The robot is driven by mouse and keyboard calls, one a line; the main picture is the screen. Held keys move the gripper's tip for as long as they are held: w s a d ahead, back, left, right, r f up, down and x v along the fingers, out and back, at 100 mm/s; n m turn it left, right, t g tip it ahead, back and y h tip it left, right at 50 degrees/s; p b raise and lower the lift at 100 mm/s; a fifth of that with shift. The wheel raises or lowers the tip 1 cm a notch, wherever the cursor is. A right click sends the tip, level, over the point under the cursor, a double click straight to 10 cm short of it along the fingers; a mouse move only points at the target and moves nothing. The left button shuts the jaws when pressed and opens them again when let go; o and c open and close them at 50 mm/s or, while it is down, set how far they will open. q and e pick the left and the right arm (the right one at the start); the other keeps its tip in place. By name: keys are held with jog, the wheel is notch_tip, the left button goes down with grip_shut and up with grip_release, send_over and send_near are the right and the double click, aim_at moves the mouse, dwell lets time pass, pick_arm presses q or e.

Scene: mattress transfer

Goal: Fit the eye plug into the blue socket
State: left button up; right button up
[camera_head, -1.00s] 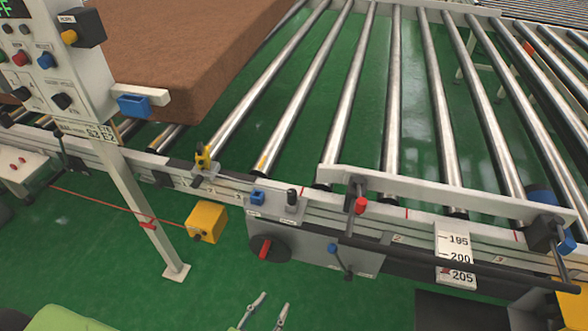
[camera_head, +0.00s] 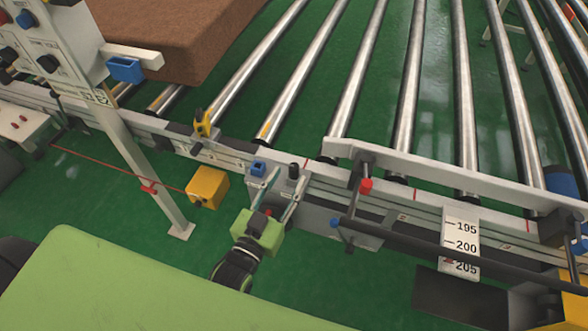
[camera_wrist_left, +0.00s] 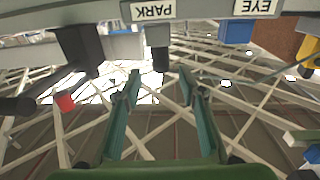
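The eye plug, a black upright cylinder (camera_head: 293,171), stands in the grey holder at the machine's front edge. In the left wrist view the black plug (camera_wrist_left: 160,58) shows beside the PARK label. The blue socket (camera_head: 258,168) is just left of it; in the wrist view the blue socket (camera_wrist_left: 235,30) is beside the EYE label. My left gripper (camera_head: 286,184) reaches up from below, its two fingers apart near the plug. In the wrist view the open left gripper (camera_wrist_left: 160,73) has the plug between and just beyond its fingertips, not visibly touching. My right gripper is out of view.
A red-tipped lever (camera_head: 365,186) and dark bar stand right of the plug. A yellow sensor (camera_head: 202,124) is at left. A yellow box (camera_head: 207,187) stands on the green floor. Rollers and a brown mattress (camera_head: 175,35) lie behind.

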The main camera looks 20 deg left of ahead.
aim_at(294, 166)
pick_arm(q)
jog(key=shift+w+r, duration=0.1)
jog(key=shift+w, duration=0.35)
jog(key=w+p, duration=0.1)
jog(key=w, duration=0.2)
jog(key=shift+w+d, duration=0.15)
jog(key=shift+w, duration=0.5)
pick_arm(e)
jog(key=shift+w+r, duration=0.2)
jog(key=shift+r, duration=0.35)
pick_arm(q)
jog(key=shift+c, duration=0.3)
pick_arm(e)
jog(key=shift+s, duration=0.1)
pick_arm(q)
grip_shut()
